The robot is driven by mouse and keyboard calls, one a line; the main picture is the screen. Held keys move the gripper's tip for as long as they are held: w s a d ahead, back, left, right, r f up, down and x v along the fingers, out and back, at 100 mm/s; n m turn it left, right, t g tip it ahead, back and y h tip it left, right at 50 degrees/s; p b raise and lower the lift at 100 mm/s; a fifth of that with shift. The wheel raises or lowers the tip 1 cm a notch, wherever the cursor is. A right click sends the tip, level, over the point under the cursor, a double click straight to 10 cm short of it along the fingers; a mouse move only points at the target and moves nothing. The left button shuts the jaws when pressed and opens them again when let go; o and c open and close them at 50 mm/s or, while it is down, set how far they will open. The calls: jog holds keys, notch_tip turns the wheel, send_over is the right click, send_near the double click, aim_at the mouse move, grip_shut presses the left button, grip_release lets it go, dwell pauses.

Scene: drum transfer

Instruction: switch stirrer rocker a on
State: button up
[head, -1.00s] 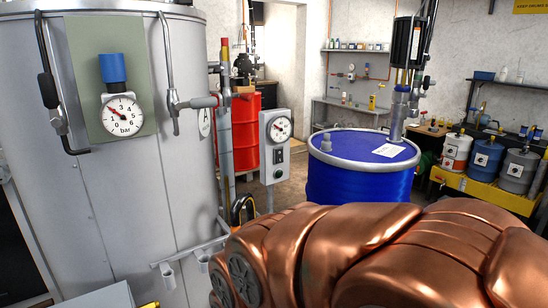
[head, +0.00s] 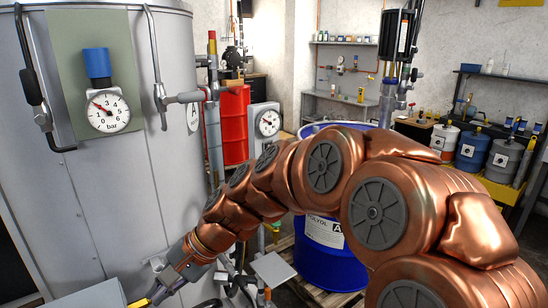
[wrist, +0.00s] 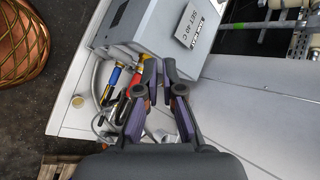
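I cannot make out a rocker marked A in any view. My gripper (wrist: 159,72) shows in the wrist view with its two dark, purple-padded fingers a little apart and nothing between them. Its tips are close to the near edge of a grey box (wrist: 150,22) that bears a label reading roughly "SET 40 C". In the head view my arm reaches down to the lower left, and the gripper end is only partly seen there. The grey gauge post (head: 265,120) stands behind my arm, which hides its lower part.
Coloured tool handles (wrist: 117,85) lie left of my fingers on a pale surface. A grey tank with a gauge (head: 108,110) stands at the left in the head view. A blue drum (head: 320,262) on a pallet is partly behind my arm. A red drum (head: 235,125) stands farther back.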

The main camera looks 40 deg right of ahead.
jog(key=w+d+r+m+t, duration=0.1)
jog(key=w+d+m, duration=0.1)
jog(key=w+d, duration=0.1)
jog(key=w+d+r+m+t, duration=0.2)
jog(key=w, duration=0.1)
jog(key=w+d+r+m+t, duration=0.1)
jog(key=w+d+m, duration=0.1)
jog(key=w+d, duration=0.1)
jog(key=shift+w+d+r+m+y, duration=0.3)
jog(key=shift+d, duration=0.05)
grip_shut()
jog(key=w+d+r+m+t+h, duration=0.1)
jog(key=w+d+m+t, duration=0.2)
jog(key=d, duration=0.4)
jog(key=w+d+r+m+t+h, duration=0.1)
jog(key=w+d+r+m+t, duration=0.1)
jog(key=d+m, duration=0.35)
jog(key=s+d+m+t+h, duration=0.1)
jog(key=d+m+h, duration=0.3)
jog(key=d, duration=1)
jog(key=s+d+m+t+h, duration=0.2)
jog(key=d+m, duration=0.5)
jog(key=d, duration=0.7)
jog(key=shift+f+h+p, duration=0.3)
jog(key=shift+f+h, duration=0.15)
jog(key=shift+h, duration=0.45)
jog(key=shift+w, duration=0.15)
